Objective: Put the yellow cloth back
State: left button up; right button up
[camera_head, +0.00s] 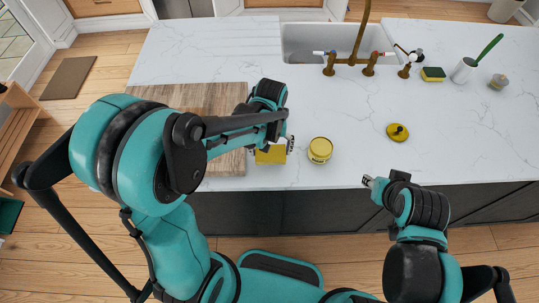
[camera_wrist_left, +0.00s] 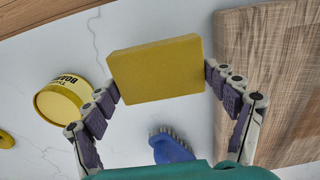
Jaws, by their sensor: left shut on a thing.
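The yellow cloth (camera_head: 271,155) looks like a flat yellow block near the front edge of the counter. It also shows in the left wrist view (camera_wrist_left: 157,70). My left gripper (camera_head: 272,147) is shut on it, with one finger at each side of the cloth; in the left wrist view the fingers (camera_wrist_left: 161,85) press its left and right ends. My arm hides part of it in the head view. My right gripper (camera_head: 370,181) is by the counter's front edge, away from the cloth; whether it is open or shut is unclear.
A yellow tin (camera_head: 320,150) stands right of the cloth. A wooden board (camera_head: 225,163) lies left. A blue brush (camera_wrist_left: 172,148) is below the cloth in the wrist view. A yellow round thing (camera_head: 397,132), a sponge (camera_head: 433,74) and a sink (camera_head: 310,52) are farther off.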

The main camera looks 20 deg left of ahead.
aim_at(269, 154)
pick_arm(q)
jog(key=shift+w+a+f, duration=0.5)
jog(key=shift+w+f, duration=0.05)
jog(key=shift+w, duration=0.15)
jog(key=shift+f, duration=0.25)
jog(key=shift+f+b, duration=0.7)
jog(key=shift+f, duration=1.05)
jog(key=o, duration=1)
jog(key=shift+f, duration=0.15)
